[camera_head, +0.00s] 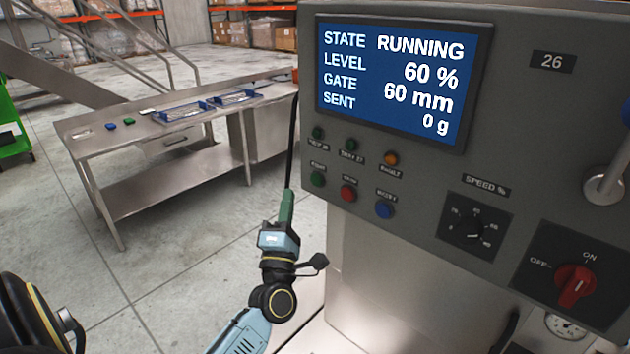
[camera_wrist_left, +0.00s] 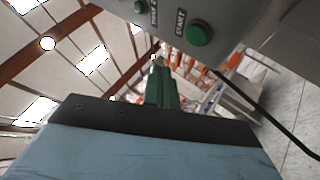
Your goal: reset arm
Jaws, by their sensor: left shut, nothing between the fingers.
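My left gripper (camera_head: 286,206) has green fingers that are shut and empty. It points up, just left of the control panel (camera_head: 420,190), apart from the green start button (camera_head: 317,180) in the picture. In the left wrist view the shut fingers (camera_wrist_left: 162,85) stand below the start button (camera_wrist_left: 200,33). The panel's blue screen (camera_head: 395,85) reads STATE RUNNING, LEVEL 60 %, GATE 60 mm, SENT 0 g. My right gripper is not in view.
The panel has a red button (camera_head: 348,192), a blue button (camera_head: 384,209), a speed knob (camera_head: 473,232) and a red rotary switch (camera_head: 575,285), turned towards ON. A black cable (camera_head: 293,135) hangs behind my gripper. A steel table (camera_head: 115,145) with blue trays stands left; the floor before it is clear.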

